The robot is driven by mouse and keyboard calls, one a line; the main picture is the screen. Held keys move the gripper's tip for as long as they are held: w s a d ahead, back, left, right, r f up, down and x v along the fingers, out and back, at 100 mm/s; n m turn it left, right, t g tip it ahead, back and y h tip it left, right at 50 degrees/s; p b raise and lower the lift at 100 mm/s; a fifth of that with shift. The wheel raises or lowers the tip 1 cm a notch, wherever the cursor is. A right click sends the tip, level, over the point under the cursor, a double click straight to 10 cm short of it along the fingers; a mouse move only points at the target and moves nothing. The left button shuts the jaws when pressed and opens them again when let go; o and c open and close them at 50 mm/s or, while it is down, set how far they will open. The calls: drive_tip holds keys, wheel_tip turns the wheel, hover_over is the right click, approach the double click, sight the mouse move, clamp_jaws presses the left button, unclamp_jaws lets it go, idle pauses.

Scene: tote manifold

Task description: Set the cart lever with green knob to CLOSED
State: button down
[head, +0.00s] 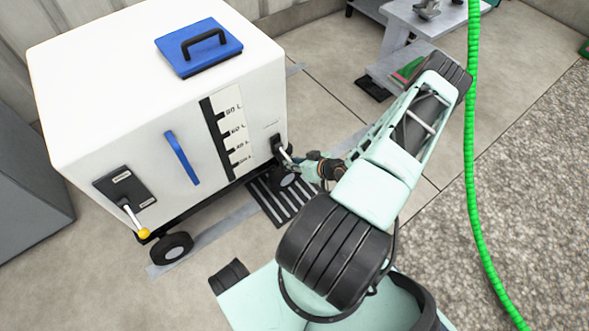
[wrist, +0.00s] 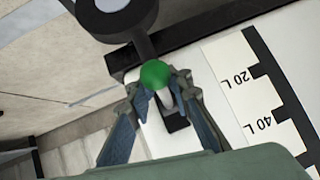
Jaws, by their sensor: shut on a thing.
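The white cart (head: 150,90) stands at the left with its scaled side facing me. In the wrist view, the green knob (wrist: 155,74) of the lever sits between my fingertips. Its pale lever shaft (wrist: 166,101) runs from a dark slot on the cart's white face. My gripper (wrist: 160,84) is shut on this lever at the knob. In the head view, my gripper (head: 297,165) is at the cart's lower right corner, and the green knob is hidden there. I cannot read any OPEN or CLOSED label by this lever.
A second lever with a yellow knob (head: 144,233) hangs from a black plate at the cart's left. A blue handle (head: 182,157) is on the front and a blue lid (head: 199,50) on top. A green hose (head: 470,170) hangs at the right. A floor drain grate (head: 270,203) lies below.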

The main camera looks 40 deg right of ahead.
drive_tip(key=shift+s+a+f+t, duration=0.1)
drive_tip(key=shift+s+f+t, duration=0.15)
drive_tip(key=shift+f+t, duration=0.6)
drive_tip(key=shift+w+f+t+y, duration=0.3)
drive_tip(key=shift+w+f+t, duration=0.3)
drive_tip(key=shift+t, duration=0.45)
drive_tip(key=shift+f, duration=0.1)
drive_tip(key=c, duration=2)
unclamp_jaws()
drive_tip(key=shift+w+r, duration=0.15)
drive_tip(key=shift+r, duration=0.05)
wheel_tip(320, 180, up, 10)
hover_over(290, 160)
drive_tip(key=shift+a+f, duration=0.1)
